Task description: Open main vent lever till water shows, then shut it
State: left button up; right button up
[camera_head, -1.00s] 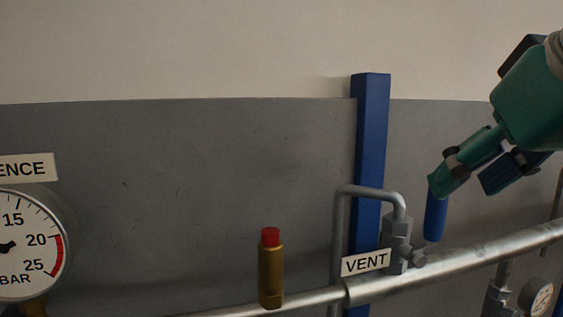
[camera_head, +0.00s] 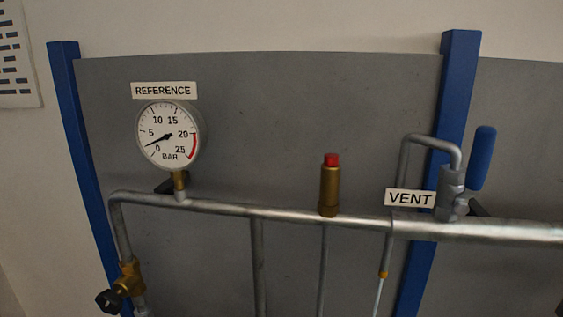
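The blue vent lever (camera_head: 482,158) points up, tilted slightly right, on the grey vent valve (camera_head: 451,188) at the right of the head view. The VENT label (camera_head: 410,198) is left of the valve. A bent grey vent tube (camera_head: 402,165) loops from the valve and runs down past the main pipe to an orange tip (camera_head: 383,274). A thin pale streak (camera_head: 378,298), which looks like a water stream, runs down from the tip. Neither gripper is in view; no hand is on the lever.
The reference gauge (camera_head: 168,136) reads between 0 and 5 bar. A brass fitting with a red cap (camera_head: 329,186) stands on the main pipe (camera_head: 285,214). A brass valve with a dark knob (camera_head: 123,285) is at lower left. Blue posts (camera_head: 452,90) flank the grey panel.

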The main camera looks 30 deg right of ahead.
aim_at(483, 143)
jog(key=k, duration=1.45)
